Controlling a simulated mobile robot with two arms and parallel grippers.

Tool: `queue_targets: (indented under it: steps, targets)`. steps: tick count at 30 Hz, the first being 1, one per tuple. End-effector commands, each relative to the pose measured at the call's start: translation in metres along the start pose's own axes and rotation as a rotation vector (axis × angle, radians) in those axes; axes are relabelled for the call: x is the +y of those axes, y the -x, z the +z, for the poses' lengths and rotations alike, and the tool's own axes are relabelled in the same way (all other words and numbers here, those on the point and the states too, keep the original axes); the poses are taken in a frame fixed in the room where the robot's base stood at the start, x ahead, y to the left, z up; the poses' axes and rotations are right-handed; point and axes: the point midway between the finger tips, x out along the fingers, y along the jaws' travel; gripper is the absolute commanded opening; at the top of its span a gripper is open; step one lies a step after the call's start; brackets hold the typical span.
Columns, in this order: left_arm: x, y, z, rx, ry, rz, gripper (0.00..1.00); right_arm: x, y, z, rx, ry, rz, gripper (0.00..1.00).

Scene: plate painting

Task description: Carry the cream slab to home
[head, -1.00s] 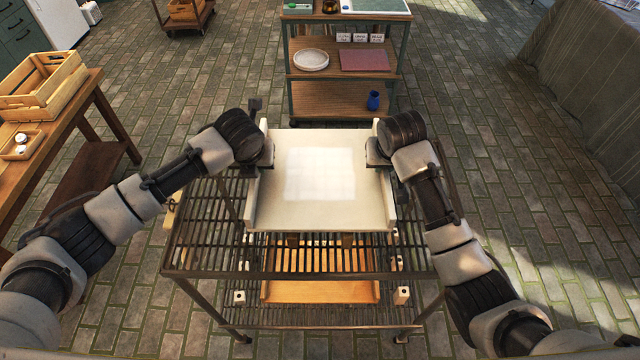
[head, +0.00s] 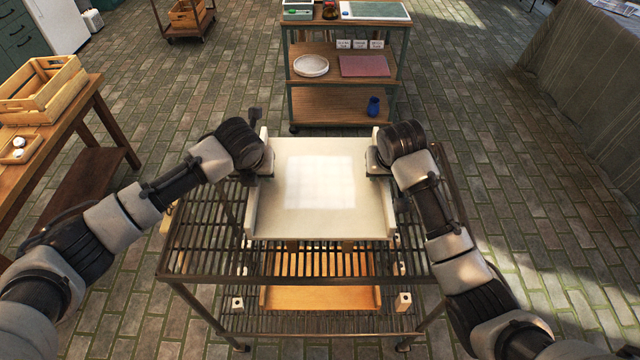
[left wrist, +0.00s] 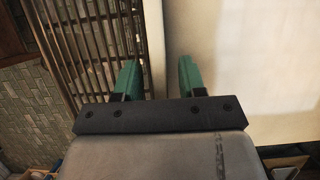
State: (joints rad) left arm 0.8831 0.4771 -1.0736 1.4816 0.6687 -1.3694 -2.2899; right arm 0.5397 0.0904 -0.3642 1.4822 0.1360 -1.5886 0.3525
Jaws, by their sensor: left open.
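The cream slab (head: 268,219) lies flat above the slatted metal rack (head: 205,245) in the middle of the head view. A bright patch of light falls on its centre. My left gripper (head: 262,172) is at the slab's left edge. In the left wrist view its two green fingers (left wrist: 158,78) are apart, over the slab's edge, with the slab (left wrist: 225,60) on the right and the rack (left wrist: 95,45) on the left. My right gripper (head: 376,168) is at the slab's right edge; its fingers are hidden, so I cannot tell its state. No marked home spot is identifiable.
A wooden shelf cart (head: 345,101) stands beyond the slab, holding a white plate, a pink mat and a blue cup. A wooden table (head: 75,105) with a crate is at the left. A cloth-covered block (head: 590,100) is at the right. Paved floor lies between.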

Motion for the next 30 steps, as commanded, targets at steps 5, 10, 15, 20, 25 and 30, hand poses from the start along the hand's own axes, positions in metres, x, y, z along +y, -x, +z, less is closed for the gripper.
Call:
queue_targets:
  steps: [5, 10, 15, 20, 25, 30]
  targets:
    - [0.0, 0.022, 0.001, -0.004, -0.002, -0.001, 0.4, 0.0, 0.0, 0.0, 0.0, 0.0, 0.0, 0.4]
    - [0.001, 0.059, 0.001, -0.006, -0.002, -0.001, 0.4, 0.0, 0.0, 0.0, 0.0, 0.0, 0.0, 0.4]
    - [0.001, 0.093, 0.001, -0.005, 0.0, 0.0, 0.4, 0.0, 0.0, 0.0, 0.0, 0.0, 0.0, 0.4]
    - [0.0, 0.113, 0.0, -0.004, 0.0, 0.0, 0.4, 0.0, 0.0, 0.0, 0.0, 0.0, 0.0, 0.4]
    - [0.0, 0.119, -0.001, -0.002, 0.001, 0.0, 0.4, 0.0, 0.006, -0.001, 0.002, 0.0, -0.001, 0.4]
    - [0.0, 0.12, 0.0, -0.001, 0.001, 0.0, 0.4, 0.0, 0.034, -0.001, 0.005, 0.0, -0.002, 0.4]
